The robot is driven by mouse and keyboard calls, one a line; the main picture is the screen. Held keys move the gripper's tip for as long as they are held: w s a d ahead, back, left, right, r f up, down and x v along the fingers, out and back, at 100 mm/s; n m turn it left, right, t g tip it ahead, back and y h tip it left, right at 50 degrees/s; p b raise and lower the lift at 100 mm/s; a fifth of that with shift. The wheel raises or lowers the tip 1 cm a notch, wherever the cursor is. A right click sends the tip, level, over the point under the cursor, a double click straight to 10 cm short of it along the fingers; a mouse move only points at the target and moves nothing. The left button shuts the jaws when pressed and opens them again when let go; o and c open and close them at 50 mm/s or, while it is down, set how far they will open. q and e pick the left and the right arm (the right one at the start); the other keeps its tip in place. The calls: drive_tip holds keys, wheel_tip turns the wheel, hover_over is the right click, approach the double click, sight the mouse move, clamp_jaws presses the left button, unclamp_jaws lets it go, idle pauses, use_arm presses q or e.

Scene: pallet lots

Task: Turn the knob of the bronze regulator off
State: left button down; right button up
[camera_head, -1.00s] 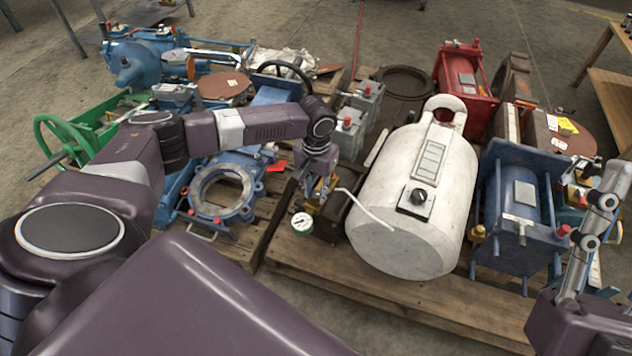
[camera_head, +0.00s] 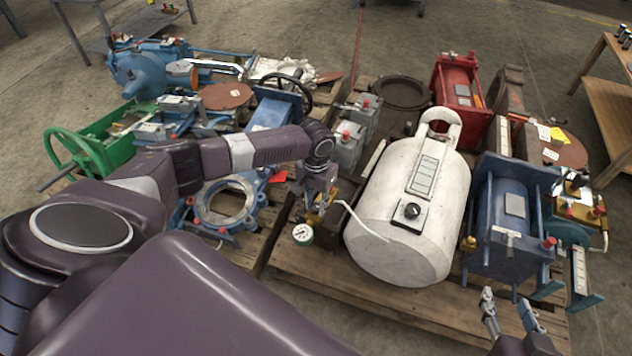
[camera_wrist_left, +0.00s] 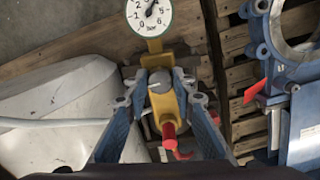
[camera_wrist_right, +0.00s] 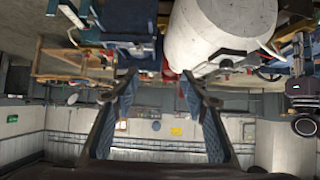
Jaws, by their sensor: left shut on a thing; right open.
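The bronze regulator (camera_wrist_left: 157,108) is a yellow-gold body with a round white dial gauge (camera_wrist_left: 149,16), a red-tipped stem (camera_wrist_left: 169,135) and a grey round knob (camera_wrist_left: 160,81). In the head view its gauge (camera_head: 303,234) shows left of the white tank. My left gripper (camera_head: 318,203) reaches down over the regulator. In the left wrist view its two blue fingers are closed against the sides of the knob. The knob carries a light pointer mark. My right gripper (camera_head: 510,308) is open and empty at the front right, apart from the regulator.
A large white tank (camera_head: 405,215) stands just right of the regulator, with a pale bent tube between them. A blue flanged ring (camera_head: 222,205) lies to the left. A blue framed unit (camera_head: 512,215) stands at right on the wooden pallet (camera_head: 345,285). Bare floor lies in front.

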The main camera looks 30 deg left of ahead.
use_arm(q)
drive_tip(key=shift+r+p, duration=0.1)
drive_tip(key=shift+p, duration=0.65)
drive_tip(key=shift+m+p, duration=0.5)
drive_tip(key=shift+p, duration=0.1)
drive_tip(key=shift+w+m+p, duration=0.1)
drive_tip(key=shift+m+p, duration=0.3)
drive_tip(key=shift+p, duration=0.35)
use_arm(e)
drive_tip(key=s+d+f+g+h, duration=0.1)
drive_tip(key=s+d+f+g, duration=0.1)
drive_tip(key=s, duration=0.5)
drive_tip(key=s+d+f+g+h, duration=0.1)
drive_tip(key=s+d+f+g, duration=0.1)
drive_tip(key=s+f+g, duration=0.2)
drive_tip(key=shift+s+d+g, duration=0.4)
drive_tip(key=shift+s+g, duration=0.4)
drive_tip(key=shift+s, duration=1)
